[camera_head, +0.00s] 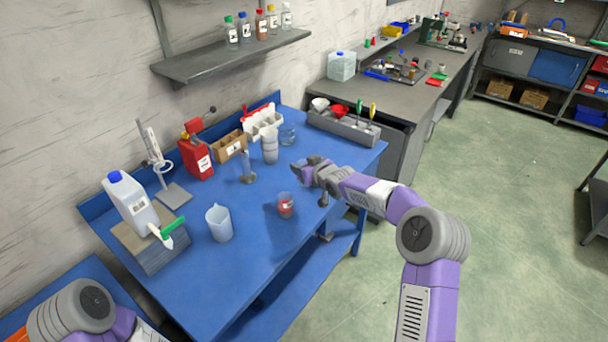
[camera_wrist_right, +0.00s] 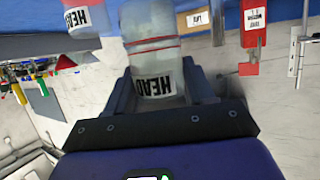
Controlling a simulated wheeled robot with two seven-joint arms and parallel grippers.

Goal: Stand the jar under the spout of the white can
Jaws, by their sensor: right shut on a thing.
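The white can (camera_head: 130,200) with a blue cap rests on a grey-brown block at the left of the blue table. Its spout (camera_head: 166,236), with a green handle, sticks out over the block's front edge. My right gripper (camera_head: 297,169) reaches over the table from the right, well away from the can. In the right wrist view it is shut on a clear jar (camera_wrist_right: 152,52) with a red line and a label reading HEAD. I cannot tell clearly which shape in the head view is this jar. My left gripper is out of view; part of my left arm shows at lower left.
A clear jug (camera_head: 219,223) stands before the can, and a small red-marked container (camera_head: 286,206) stands near the front edge. A metal stand (camera_head: 172,194), a red can (camera_head: 195,158) and a grey tool tray (camera_head: 343,128) stand further back. The front middle table is largely clear.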

